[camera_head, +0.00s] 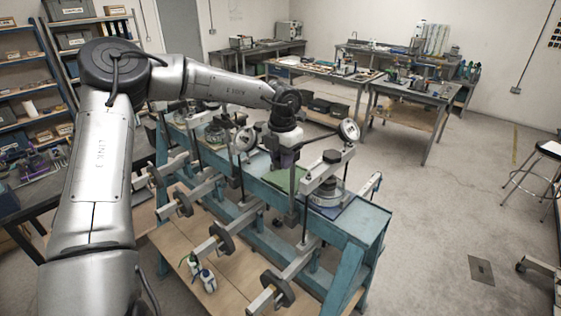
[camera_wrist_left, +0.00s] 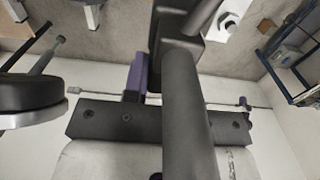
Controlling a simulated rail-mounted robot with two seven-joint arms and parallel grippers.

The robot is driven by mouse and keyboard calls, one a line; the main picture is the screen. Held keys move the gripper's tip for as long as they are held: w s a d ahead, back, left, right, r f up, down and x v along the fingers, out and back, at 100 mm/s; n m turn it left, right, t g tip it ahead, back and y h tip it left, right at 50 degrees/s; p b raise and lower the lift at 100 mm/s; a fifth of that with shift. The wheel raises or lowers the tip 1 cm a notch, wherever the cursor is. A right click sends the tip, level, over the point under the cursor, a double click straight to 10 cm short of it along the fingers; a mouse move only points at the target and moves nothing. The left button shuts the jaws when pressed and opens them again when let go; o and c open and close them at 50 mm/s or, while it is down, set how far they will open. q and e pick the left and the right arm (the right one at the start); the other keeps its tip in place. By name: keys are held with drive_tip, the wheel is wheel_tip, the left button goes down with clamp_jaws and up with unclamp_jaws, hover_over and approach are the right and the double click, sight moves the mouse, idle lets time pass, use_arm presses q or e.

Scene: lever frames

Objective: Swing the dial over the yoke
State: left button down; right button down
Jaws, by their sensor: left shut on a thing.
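My left gripper (camera_head: 286,158) is low over the blue frame bench, at the near frame. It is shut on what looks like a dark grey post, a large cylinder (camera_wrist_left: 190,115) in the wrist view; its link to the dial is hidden. A purple finger pad (camera_wrist_left: 138,78) shows beside it. A dark round disc (camera_wrist_left: 38,98) shows at the left of the wrist view. My right gripper is out of view.
A second dial (camera_head: 245,139) stands left of my gripper. Lever bars with round weights (camera_head: 222,236) stick out from the bench front. Small bottles (camera_head: 207,277) stand on the wooden shelf.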

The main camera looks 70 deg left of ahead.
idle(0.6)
use_arm(q)
drive_tip(key=c, duration=0.9)
unclamp_jaws()
drive_tip(key=shift+r+b, duration=0.4)
drive_tip(key=shift+r, duration=6.55)
drive_tip(key=shift+d, duration=0.1)
